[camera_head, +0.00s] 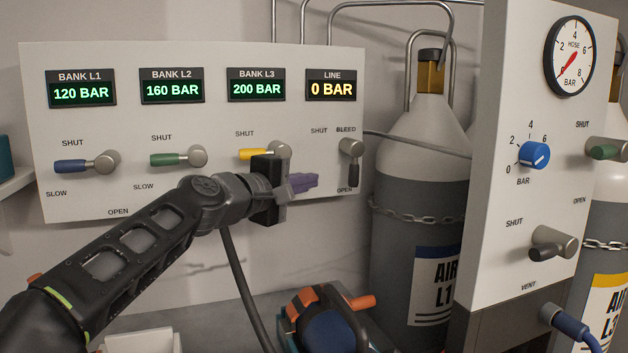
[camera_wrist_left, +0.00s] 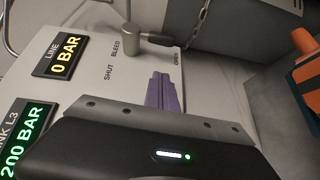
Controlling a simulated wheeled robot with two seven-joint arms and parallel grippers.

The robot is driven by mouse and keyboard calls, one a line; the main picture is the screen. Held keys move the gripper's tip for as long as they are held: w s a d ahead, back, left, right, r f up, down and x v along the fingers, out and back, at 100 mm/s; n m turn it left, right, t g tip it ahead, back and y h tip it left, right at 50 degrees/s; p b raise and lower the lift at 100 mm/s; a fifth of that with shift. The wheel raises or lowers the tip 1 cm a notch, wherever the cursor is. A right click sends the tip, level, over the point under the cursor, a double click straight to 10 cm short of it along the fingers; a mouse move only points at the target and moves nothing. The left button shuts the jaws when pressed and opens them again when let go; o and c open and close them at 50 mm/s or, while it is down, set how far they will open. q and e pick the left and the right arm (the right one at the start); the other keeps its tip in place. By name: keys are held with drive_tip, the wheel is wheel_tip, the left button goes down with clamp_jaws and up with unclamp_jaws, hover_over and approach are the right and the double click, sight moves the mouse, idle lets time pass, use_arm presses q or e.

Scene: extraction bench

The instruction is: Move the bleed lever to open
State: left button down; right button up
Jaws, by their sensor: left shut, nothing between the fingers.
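The bleed lever (camera_head: 352,160) is at the right end of the white panel, below the BLEED label. Its dark handle points down to the OPEN mark. In the left wrist view the bleed lever (camera_wrist_left: 130,38) shows at the top, its black handle pointing right toward the OPEN label. My left gripper (camera_head: 304,183), with purple fingers, is to the left of the lever and a little below its hub, apart from it. The fingers are shut and empty; they also show in the left wrist view (camera_wrist_left: 162,92). My right gripper is in neither view.
The LINE display (camera_head: 331,89) reads 0 BAR. Three bank levers, blue (camera_head: 88,164), green (camera_head: 180,159) and yellow (camera_head: 254,153), point left; my gripper partly covers the yellow one. A chained cylinder (camera_head: 420,160) stands right of the panel. An orange-handled item (camera_head: 335,315) lies below.

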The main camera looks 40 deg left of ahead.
use_arm(q)
drive_tip(key=s, duration=0.8)
drive_tip(key=shift+d+r, duration=0.2)
drive_tip(key=shift+d, duration=0.1)
